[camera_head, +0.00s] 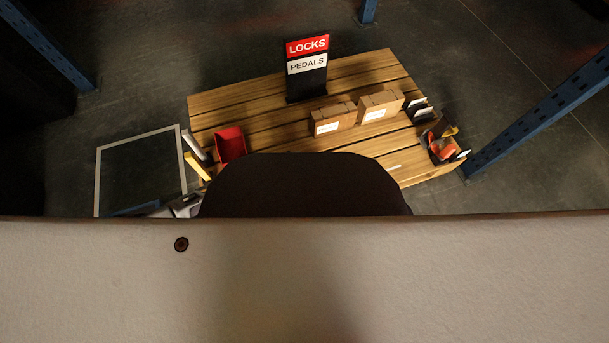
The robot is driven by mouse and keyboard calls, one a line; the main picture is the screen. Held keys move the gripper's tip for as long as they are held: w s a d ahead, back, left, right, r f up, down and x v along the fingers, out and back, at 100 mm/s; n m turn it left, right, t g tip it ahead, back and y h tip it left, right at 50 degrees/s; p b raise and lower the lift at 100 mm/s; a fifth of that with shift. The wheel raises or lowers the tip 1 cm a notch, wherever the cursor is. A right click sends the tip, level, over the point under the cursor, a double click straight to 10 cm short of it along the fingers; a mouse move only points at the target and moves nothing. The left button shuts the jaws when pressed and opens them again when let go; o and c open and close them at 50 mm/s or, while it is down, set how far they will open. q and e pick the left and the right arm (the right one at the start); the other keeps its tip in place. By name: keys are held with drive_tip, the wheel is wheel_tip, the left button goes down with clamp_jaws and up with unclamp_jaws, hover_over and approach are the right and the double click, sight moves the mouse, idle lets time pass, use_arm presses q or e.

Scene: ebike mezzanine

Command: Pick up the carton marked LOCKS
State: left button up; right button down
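Two small brown cartons stand side by side on a slatted wooden table. The left carton (333,118) and the right carton (381,105) each bear a white label on the near side, too small to read, so I cannot tell which one is marked LOCKS. Behind them a dark upright sign (307,70) carries a red LOCKS panel above a white PEDALS panel. Neither gripper can be made out. A grey metallic part at the table's near left may be part of my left arm.
A red bin (230,145) sits at the wooden table's (240,101) left end, beside pale and yellow items. Dark holders with orange and yellow items (441,148) crowd the right end. Blue posts (540,112) stand right and left. A pale floor outline (138,137) lies left.

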use_arm(q)
drive_tip(key=shift+w+d+f, duration=0.15)
drive_tip(key=shift+w+d, duration=0.05)
drive_tip(key=shift+d, duration=0.05)
drive_tip(key=shift+c, duration=0.5)
drive_tip(key=c, duration=0.7)
drive_tip(key=shift+s+a+f, duration=0.1)
drive_tip(key=shift+s+f, duration=0.05)
drive_tip(key=shift+s, duration=0.05)
clamp_jaws()
